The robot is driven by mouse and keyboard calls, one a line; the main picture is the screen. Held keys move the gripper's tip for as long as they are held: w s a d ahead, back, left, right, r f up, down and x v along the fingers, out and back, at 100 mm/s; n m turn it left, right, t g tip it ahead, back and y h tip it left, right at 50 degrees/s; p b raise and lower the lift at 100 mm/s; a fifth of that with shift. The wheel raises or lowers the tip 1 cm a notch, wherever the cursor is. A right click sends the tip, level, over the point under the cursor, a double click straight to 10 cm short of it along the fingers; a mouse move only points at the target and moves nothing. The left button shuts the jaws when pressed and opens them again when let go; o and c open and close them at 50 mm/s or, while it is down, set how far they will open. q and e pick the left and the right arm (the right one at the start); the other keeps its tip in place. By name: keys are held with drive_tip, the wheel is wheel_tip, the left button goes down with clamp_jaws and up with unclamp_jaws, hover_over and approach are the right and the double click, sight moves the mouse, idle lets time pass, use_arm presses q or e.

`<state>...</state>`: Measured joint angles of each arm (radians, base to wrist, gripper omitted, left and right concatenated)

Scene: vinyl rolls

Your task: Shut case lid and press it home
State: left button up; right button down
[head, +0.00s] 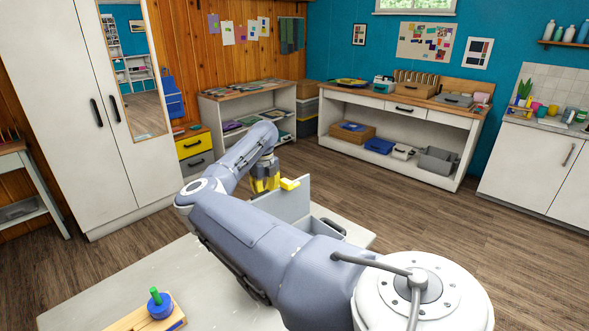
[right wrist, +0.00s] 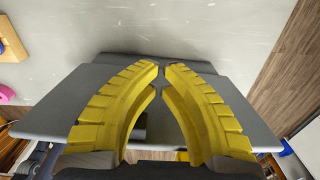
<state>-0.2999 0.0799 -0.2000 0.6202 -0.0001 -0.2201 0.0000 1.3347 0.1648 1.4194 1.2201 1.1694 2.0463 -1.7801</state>
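The grey case (head: 326,226) stands on the light table, with its dark handle on the right side. Its lid (head: 293,202) is up, roughly upright, and my right arm hides much of the case. My right gripper (head: 280,184), with yellow fingers, is at the upper left edge of the lid. In the right wrist view the two fingertips (right wrist: 162,68) almost meet, with nothing seen between them, and a grey case panel (right wrist: 80,95) lies behind them. I cannot tell whether they touch it. My left gripper is not in view.
A wooden block with a blue disc and green knob (head: 158,304) sits at the table's front left. The pale table top (head: 190,275) is clear between it and my arm. Shelves (head: 240,108), a workbench (head: 400,115) and a white wardrobe (head: 70,110) stand well back.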

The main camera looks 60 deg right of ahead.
sight(280, 205)
drive_tip(key=shift+s+a+r, duration=0.1)
drive_tip(key=shift+s, duration=0.2)
idle(0.4)
drive_tip(key=shift+s+a+r, duration=0.1)
drive_tip(key=shift+s+a, duration=0.1)
drive_tip(key=shift+s, duration=0.6)
drive_tip(key=shift+s+a, duration=0.2)
drive_tip(key=shift+s, duration=0.6)
drive_tip(key=shift+s, duration=0.15)
drive_tip(key=shift+s+a+f, duration=0.15)
drive_tip(key=shift+s+a, duration=0.1)
drive_tip(key=shift+s, duration=0.55)
drive_tip(key=shift+s+a+f, duration=0.1)
drive_tip(key=shift+s+a, duration=0.1)
drive_tip(key=shift+s, duration=0.65)
drive_tip(key=shift+s+a+f, duration=0.15)
drive_tip(key=shift+s+f, duration=0.1)
drive_tip(key=shift+s, duration=0.25)
drive_tip(key=shift+s+a+f, duration=0.15)
drive_tip(key=shift+s+f, duration=0.05)
drive_tip(key=shift+s, duration=0.35)
drive_tip(key=shift+s+a+f, duration=0.15)
drive_tip(key=shift+s+f, duration=0.1)
drive_tip(key=shift+s, duration=0.25)
